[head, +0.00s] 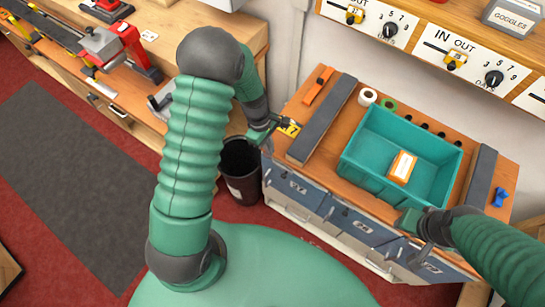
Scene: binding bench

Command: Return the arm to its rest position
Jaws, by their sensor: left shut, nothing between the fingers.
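My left arm rises from the lower left, bends at a high elbow and reaches down to the right. My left gripper (266,134) is shut and empty, above the left end of the drawer cabinet and close to a small yellow item (289,127). I cannot tell whether it touches that item. My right arm comes in from the lower right. My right gripper (414,238) is at the front side of the teal bin (372,183), over the cabinet front. Its fingers are too unclear to show whether they are open.
The bin holds an orange-and-white box (402,167). Grey bars (322,120) flank it on the cabinet top, with tape rolls (367,97) behind and a blue item (499,197) at right. A black waste bin (241,170) stands left of the cabinet. Grey mat floor at left is clear.

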